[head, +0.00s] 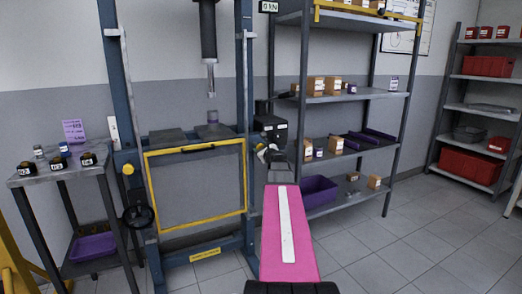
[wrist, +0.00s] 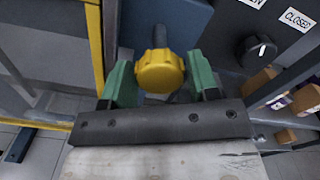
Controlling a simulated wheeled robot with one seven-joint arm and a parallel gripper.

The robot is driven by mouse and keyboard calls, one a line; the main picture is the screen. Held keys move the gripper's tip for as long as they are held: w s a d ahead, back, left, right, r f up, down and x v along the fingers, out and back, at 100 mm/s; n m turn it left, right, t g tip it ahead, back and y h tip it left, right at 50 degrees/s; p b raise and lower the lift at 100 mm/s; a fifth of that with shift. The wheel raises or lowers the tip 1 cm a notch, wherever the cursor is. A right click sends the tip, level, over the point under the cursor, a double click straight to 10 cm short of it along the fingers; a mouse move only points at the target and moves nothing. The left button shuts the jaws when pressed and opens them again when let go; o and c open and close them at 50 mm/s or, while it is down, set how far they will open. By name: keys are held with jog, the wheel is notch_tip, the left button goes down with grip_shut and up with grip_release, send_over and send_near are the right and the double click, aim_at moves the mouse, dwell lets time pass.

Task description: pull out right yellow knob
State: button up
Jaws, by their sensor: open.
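The right yellow knob (wrist: 160,72) shows large in the wrist view, on a dark threaded stem. My gripper (wrist: 161,78) is open, with one green finger on each side of the knob. The knob sits between the fingers, with a visible gap at its left; contact on the right side is hard to tell. In the head view my gripper (head: 268,153) is at the right post of the blue press frame, and it largely hides this knob. A left yellow knob (head: 128,168) sits on the left post.
A yellow-framed guard panel (head: 196,188) stands between the posts. A dark control box with a switch (wrist: 255,50) is just right of my gripper. Shelving with boxes (head: 345,97) stands further right. A side table (head: 62,171) is at the left. Floor at right is clear.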

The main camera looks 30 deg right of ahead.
jog(key=s, duration=1)
jog(key=shift+s+a, duration=0.2)
jog(key=shift+s, duration=0.1)
jog(key=a+f+n+g+y, duration=0.35)
jog(key=a+f+n, duration=0.45)
jog(key=a, duration=0.4)
jog(key=a+f+n+g+y, duration=0.3)
jog(key=a+f+n+g, duration=0.2)
jog(key=a+f+n, duration=0.5)
jog(key=s+a+f+n+g+h, duration=0.6)
jog(key=s+a+f+n+g, duration=0.3)
jog(key=s+a+f+n, duration=0.4)
jog(key=s+a, duration=0.1)
jog(key=s, duration=0.1)
jog(key=shift+s, duration=0.35)
jog(key=shift+f+g, duration=0.1)
jog(key=shift+g, duration=0.15)
